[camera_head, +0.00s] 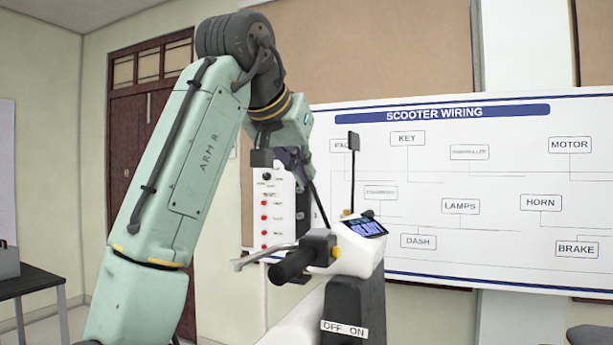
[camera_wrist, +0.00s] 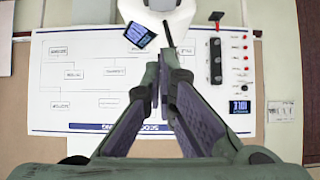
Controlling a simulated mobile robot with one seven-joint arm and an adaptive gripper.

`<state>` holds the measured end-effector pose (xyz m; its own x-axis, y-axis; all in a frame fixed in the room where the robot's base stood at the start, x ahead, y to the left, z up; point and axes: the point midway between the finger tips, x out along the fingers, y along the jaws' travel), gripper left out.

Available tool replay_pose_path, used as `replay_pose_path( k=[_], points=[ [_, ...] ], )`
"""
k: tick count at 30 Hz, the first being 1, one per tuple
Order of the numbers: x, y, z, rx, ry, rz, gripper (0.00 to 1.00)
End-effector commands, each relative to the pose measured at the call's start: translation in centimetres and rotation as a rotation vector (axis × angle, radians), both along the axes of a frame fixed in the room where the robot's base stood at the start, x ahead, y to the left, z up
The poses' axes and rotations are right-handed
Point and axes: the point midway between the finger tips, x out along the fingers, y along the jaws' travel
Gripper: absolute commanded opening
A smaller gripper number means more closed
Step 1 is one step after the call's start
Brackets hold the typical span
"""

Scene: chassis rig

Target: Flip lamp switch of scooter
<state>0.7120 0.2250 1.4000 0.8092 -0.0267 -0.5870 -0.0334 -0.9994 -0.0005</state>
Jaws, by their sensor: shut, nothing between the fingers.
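The scooter (camera_head: 358,255) stands at lower centre in the head view, with a white front, a tilted lit display (camera_head: 362,228) and a black grip (camera_head: 296,263). I cannot make out the lamp switch itself. In the wrist view the scooter's white body (camera_wrist: 160,12) and display (camera_wrist: 139,35) are at the top. My gripper (camera_wrist: 164,62) is shut and empty, its fingers pointing toward the scooter. In the head view my gripper (camera_head: 300,168) is above and left of the display, partly hidden by a white panel.
The white panel with red buttons (camera_head: 279,215) stands close beside my gripper; it is at right in the wrist view (camera_wrist: 240,58). A mirror on a thin stem (camera_head: 353,146) rises from the scooter. A wiring board (camera_head: 470,190) stands behind. A dark table (camera_head: 30,282) is far left.

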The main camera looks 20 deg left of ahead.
Motion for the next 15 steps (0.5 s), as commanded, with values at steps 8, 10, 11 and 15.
replay_pose_path(
  k=[8, 10, 11, 15],
  points=[
    [4.9, -0.1, -3.4, -0.001, 0.004, 0.001, 0.00],
    [6.0, -0.1, -4.2, 0.000, 0.004, 0.000, 0.00],
    [6.4, -0.2, -4.6, 0.000, 0.004, -0.001, 0.00],
    [6.5, -0.1, -6.9, 0.000, 0.002, 0.001, 0.00]
  ],
)
